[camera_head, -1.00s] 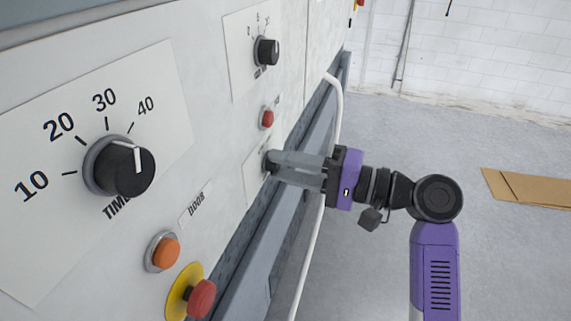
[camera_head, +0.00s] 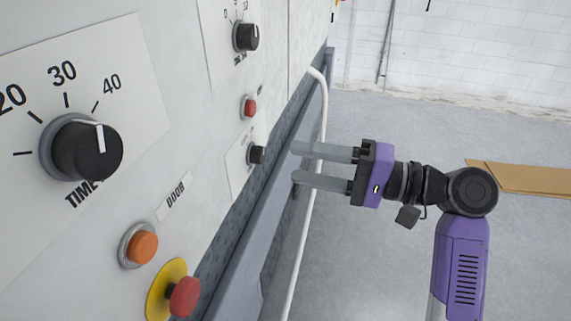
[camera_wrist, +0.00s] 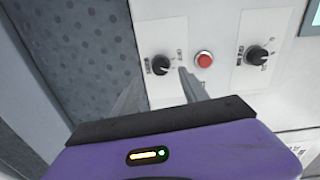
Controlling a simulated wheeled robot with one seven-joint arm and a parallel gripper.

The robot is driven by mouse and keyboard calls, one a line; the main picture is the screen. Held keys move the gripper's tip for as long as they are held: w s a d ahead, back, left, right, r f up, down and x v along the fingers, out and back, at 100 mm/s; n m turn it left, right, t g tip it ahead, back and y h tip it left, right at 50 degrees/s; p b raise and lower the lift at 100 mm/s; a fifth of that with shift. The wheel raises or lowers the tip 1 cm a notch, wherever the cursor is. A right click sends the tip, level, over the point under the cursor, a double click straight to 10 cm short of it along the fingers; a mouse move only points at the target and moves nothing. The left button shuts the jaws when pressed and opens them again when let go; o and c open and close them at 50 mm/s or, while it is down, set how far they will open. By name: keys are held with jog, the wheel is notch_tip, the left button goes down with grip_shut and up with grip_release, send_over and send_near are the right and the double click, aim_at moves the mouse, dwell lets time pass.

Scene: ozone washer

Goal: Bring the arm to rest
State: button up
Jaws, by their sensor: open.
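My gripper (camera_head: 297,163) is open and empty in the head view, its two grey fingers pointing left toward the washer panel. It stands apart from a small black knob (camera_head: 257,155) on the panel, with a clear gap between the fingertips and the knob. In the wrist view my gripper's fingers (camera_wrist: 160,92) reach toward the panel. The small black knob also shows there (camera_wrist: 160,65), just beyond the fingers. My purple arm stretches out to the right in the head view.
The panel (camera_head: 165,100) carries a large TIME knob (camera_head: 88,148), an upper knob (camera_head: 246,36), a red button (camera_head: 249,106), an orange button (camera_head: 141,246) and a red emergency button (camera_head: 184,296). A white pipe (camera_head: 318,130) runs behind my gripper. Cardboard (camera_head: 525,178) lies on the floor right. Open floor lies between.

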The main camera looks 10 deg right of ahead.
jog(key=shift+s+d, duration=0.3)
jog(key=shift+d, duration=0.3)
jog(key=shift+w+r, duration=0.1)
